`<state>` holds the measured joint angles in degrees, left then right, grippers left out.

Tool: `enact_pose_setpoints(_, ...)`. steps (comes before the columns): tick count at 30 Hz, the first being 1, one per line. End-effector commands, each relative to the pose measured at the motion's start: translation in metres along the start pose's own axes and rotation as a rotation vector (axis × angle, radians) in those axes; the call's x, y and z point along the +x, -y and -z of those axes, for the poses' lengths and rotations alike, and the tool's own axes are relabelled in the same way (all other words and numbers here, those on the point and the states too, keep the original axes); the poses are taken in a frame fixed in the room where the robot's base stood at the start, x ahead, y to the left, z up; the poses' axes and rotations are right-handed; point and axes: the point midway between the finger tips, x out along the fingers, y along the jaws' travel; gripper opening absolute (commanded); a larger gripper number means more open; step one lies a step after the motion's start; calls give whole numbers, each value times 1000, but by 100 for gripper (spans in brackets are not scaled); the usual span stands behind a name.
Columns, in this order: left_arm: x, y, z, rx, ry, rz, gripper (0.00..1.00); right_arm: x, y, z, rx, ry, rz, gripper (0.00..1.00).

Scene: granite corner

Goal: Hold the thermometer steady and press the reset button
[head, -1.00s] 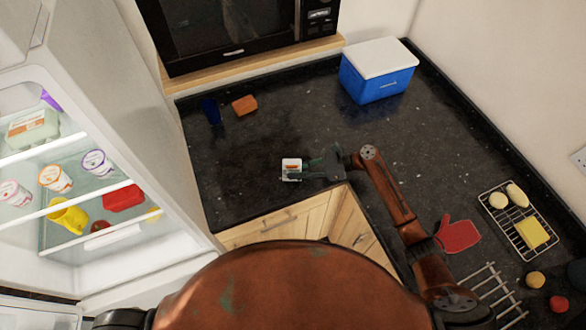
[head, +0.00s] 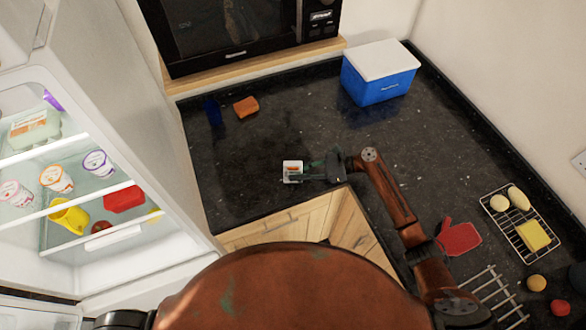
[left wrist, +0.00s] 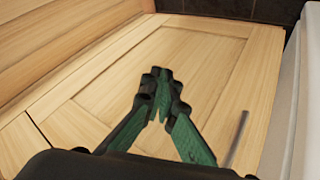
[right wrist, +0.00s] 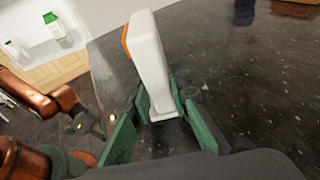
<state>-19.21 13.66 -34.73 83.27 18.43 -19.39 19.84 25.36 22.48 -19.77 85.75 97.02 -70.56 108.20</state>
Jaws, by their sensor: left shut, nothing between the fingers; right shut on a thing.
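The thermometer (head: 292,168) is a small white block with an orange-red patch, near the counter's front edge in the head view. My right gripper (head: 306,173) reaches it from the right and is shut on it. In the right wrist view the thermometer (right wrist: 150,65) stands up between the green fingers of the right gripper (right wrist: 160,110), its orange side facing left. I cannot make out the reset button. My left gripper (left wrist: 158,100) is shut and empty in front of a wooden cabinet door in the left wrist view.
A blue cooler (head: 378,75) stands at the back right. An orange sponge (head: 246,106) and a dark blue cup (head: 212,110) are at the back left. The open fridge (head: 70,190) is at left. A red mitt (head: 458,239) and wire rack (head: 519,222) lie at right. The counter's middle is clear.

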Motion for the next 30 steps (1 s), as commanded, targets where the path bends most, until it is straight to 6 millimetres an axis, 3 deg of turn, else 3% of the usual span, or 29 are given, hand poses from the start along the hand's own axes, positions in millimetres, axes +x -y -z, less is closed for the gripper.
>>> enact_pose_setpoints(1,1,-21,16,-21,-28,-39,0,0,0,1,1,-2,0,3)
enact_pose_setpoints(8,-8,-108,80,-122,-135,-213,0,0,0,1,1,-2,0,3)
enact_pose_setpoints(17,-47,-221,158,-256,-245,-463,0,0,0,1,1,-2,0,3)
enact_pose_setpoints(25,-111,-311,220,-360,-322,-702,0,0,0,1,1,-2,0,3)
enact_pose_setpoints(28,-145,-330,241,-357,-370,-777,0,0,0,1,1,-2,0,3)
enact_pose_setpoints(30,-169,-326,252,-308,-423,-795,0,0,0,1,1,-2,0,3)
